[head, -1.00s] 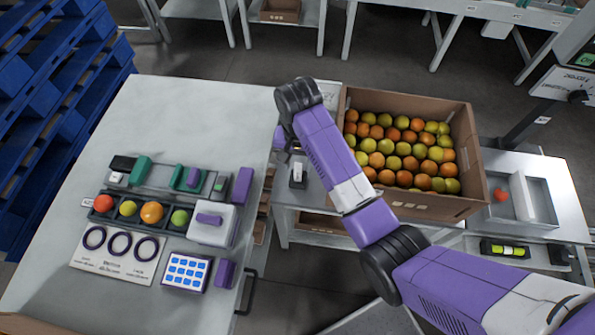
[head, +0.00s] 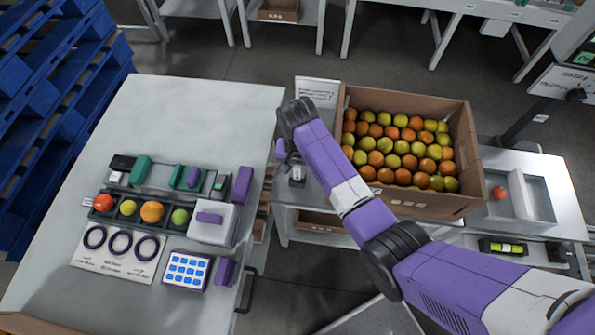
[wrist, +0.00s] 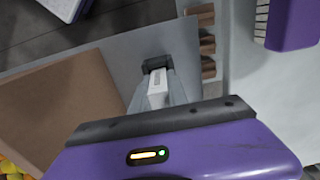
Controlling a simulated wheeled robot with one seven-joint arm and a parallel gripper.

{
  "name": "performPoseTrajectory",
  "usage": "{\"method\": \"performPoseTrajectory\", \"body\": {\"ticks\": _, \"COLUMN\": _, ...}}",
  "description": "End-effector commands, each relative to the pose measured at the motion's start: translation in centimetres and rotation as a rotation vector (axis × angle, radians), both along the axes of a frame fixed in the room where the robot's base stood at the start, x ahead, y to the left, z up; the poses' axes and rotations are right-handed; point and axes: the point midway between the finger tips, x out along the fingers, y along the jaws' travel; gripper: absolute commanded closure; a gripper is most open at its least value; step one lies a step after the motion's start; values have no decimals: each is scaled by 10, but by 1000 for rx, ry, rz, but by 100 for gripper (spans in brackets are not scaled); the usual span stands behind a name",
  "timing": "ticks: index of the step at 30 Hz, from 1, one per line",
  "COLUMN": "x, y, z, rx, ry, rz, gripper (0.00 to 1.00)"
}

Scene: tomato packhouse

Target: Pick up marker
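A small white piece with a dark block at its far end (wrist: 157,83) shows in the wrist view between my fingertips; it may be the marker, but its shape is unclear. In the head view it shows on the narrow grey table (head: 297,174), beside my gripper (head: 285,150). In the wrist view my gripper (wrist: 158,92) has its two grey fingers apart, one on each side of the white piece. I cannot tell whether they touch it. My wrist and forearm hide part of the table.
A carton of tomatoes (head: 462,130) stands right of the white piece. A white worktable (head: 190,110) with trays, rings and a keypad is on the left. A card sign (head: 318,92) stands behind my wrist. A scale with a divided tray (head: 540,198) is at right.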

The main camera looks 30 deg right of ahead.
Motion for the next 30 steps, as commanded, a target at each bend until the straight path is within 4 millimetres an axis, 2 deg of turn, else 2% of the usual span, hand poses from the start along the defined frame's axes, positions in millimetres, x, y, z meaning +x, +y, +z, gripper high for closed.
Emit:
{"method": "performPoseTrajectory", "body": {"ticks": 1, "x": 0, "y": 0, "z": 0, "rx": -1, "ry": 1, "rz": 0, "gripper": 96}}
{"method": "performPoseTrajectory", "body": {"ticks": 2, "x": 0, "y": 0, "z": 0, "rx": -1, "ry": 1, "rz": 0, "gripper": 100}}
{"method": "performPoseTrajectory", "body": {"ticks": 11, "x": 0, "y": 0, "z": 0, "rx": 0, "ry": 0, "rz": 0, "gripper": 100}}
{"method": "performPoseTrajectory", "body": {"ticks": 17, "x": 0, "y": 0, "z": 9, "rx": 0, "ry": 0, "rz": 0, "gripper": 100}}
{"method": "performPoseTrajectory", "body": {"ticks": 23, "x": 1, "y": 0, "z": 37, "rx": 0, "ry": -4, "rz": 0, "gripper": 100}}
{"method": "performPoseTrajectory", "body": {"ticks": 26, "x": 1, "y": 0, "z": 59, "rx": -1, "ry": -4, "rz": 1, "gripper": 100}}
{"method": "performPoseTrajectory", "body": {"ticks": 30, "x": 2, "y": 0, "z": 99, "rx": 0, "ry": -7, "rz": 1, "gripper": 100}}
